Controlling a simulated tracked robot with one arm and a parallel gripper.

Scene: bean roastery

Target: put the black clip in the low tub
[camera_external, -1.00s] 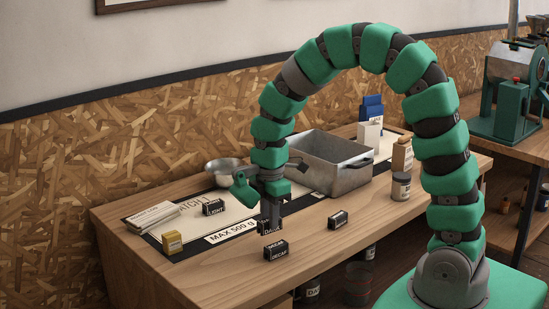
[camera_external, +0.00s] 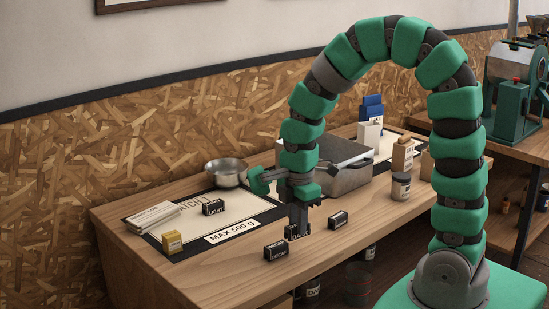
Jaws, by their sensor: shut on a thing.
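My gripper (camera_external: 299,222) points down over the front part of the table and is shut on a small black clip (camera_external: 292,232) with a pale label. The fingers partly cover the clip, and its height above the table is hard to tell. Other labelled black clips lie nearby: one marked DECAF (camera_external: 275,250) in front to the left, one (camera_external: 338,219) to the right, and one marked LIGHT (camera_external: 213,207) on the mat. The grey metal tub (camera_external: 348,181), rectangular with a side handle, stands behind and right of my gripper. My arm hides its left part.
A round metal bowl (camera_external: 226,172) stands behind the mat. A yellow block (camera_external: 172,242) and a paper stack (camera_external: 152,216) are at left. A labelled jar (camera_external: 401,186), a tan bag (camera_external: 403,155) and a blue-topped white package (camera_external: 370,121) stand at right. The table's front edge is near.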

